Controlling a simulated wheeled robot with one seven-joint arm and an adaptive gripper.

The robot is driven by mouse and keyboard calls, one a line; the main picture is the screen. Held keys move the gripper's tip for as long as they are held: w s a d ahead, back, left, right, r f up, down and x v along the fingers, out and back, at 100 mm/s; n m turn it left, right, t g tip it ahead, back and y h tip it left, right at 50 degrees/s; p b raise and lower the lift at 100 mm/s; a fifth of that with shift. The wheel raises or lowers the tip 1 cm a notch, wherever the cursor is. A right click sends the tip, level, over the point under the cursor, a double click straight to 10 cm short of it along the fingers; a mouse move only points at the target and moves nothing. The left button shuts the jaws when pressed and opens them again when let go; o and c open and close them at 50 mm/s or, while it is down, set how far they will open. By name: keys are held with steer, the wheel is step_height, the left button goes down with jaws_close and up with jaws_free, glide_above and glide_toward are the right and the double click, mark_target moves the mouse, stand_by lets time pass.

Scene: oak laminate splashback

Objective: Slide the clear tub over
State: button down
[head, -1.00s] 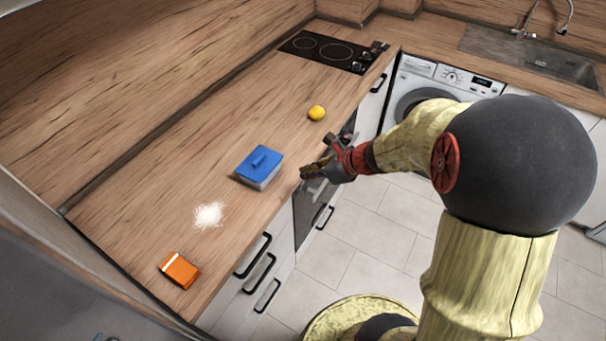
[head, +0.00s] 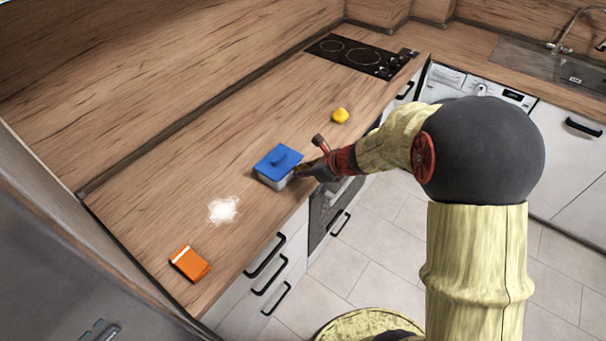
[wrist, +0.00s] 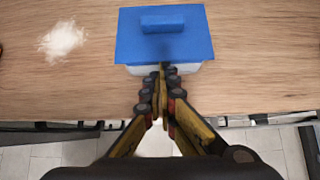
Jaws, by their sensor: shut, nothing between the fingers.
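The clear tub (head: 270,181) has a blue lid with a raised handle and sits upright on the wooden worktop near its front edge. In the wrist view the tub's pale wall (wrist: 198,68) shows under the overhanging lid (wrist: 190,42). My gripper (head: 297,170) is shut and empty, at the tub's front right side in the head view. In the wrist view my gripper's tips (wrist: 161,72) are at the tub's near wall, just under the lid edge. They look to be touching or almost touching it; the exact contact is hidden.
A patch of white powder (head: 223,209) lies left of the tub. An orange box (head: 190,263) lies farther left near the front edge. A yellow lemon-like item (head: 340,115) and the black hob (head: 362,55) are to the right. Worktop behind the tub is clear.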

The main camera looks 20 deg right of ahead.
steer(key=w+a+p, duration=0.1)
steer(key=w+a, duration=0.2)
steer(key=w, duration=0.2)
steer(key=w+a+p, duration=0.1)
steer(key=w+a, duration=0.3)
steer(key=w, duration=0.1)
steer(key=w+a+p, duration=0.1)
steer(key=w+a, duration=0.3)
steer(key=w, duration=0.1)
steer(key=shift+w+a, duration=0.2)
steer(key=shift+w, duration=0.15)
steer(key=shift+f, duration=0.1)
